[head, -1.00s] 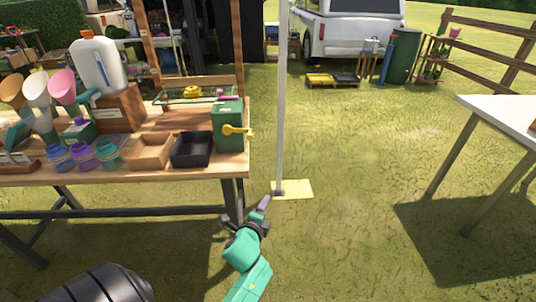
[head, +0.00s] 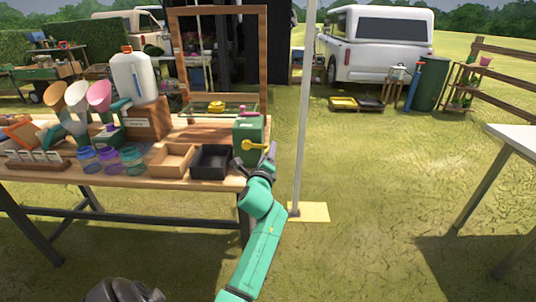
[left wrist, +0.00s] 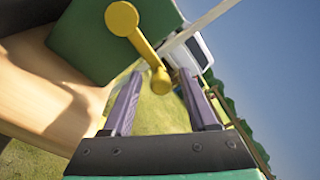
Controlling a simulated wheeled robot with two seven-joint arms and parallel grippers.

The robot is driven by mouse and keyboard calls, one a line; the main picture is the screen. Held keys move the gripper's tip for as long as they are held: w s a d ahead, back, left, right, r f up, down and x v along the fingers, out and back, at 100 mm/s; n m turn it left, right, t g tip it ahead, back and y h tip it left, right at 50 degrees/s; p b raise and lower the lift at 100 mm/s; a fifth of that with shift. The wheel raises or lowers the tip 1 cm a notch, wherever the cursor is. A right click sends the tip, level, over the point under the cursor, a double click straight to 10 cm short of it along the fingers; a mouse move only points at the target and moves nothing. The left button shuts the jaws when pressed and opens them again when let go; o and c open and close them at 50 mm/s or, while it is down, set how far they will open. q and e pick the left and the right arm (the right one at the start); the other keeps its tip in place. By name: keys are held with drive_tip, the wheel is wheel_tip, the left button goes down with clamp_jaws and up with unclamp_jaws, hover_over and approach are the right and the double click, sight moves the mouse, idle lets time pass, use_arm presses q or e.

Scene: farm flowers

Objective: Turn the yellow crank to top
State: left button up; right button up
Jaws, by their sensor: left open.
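The yellow crank (head: 254,145) is on the front face of a green box (head: 248,126) at the right end of the wooden table. Its arm points roughly to the right in the head view. In the left wrist view the crank (left wrist: 140,40) has a round hub and an arm ending in a knob. My left gripper (head: 265,161) is just below the crank's free end. In the left wrist view its two purple fingers (left wrist: 160,88) are open, and the knob appears in the gap between them. I cannot tell whether they touch it. My right gripper is not in view.
A black tray (head: 211,162) and a wooden tray (head: 172,160) stand left of the green box. Several coloured jars are further left. A white post (head: 304,110) rises just right of the table. Open grass lies to the right.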

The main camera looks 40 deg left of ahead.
use_arm(q)
drive_tip(key=shift+c, duration=0.3)
clamp_jaws()
idle(1.2)
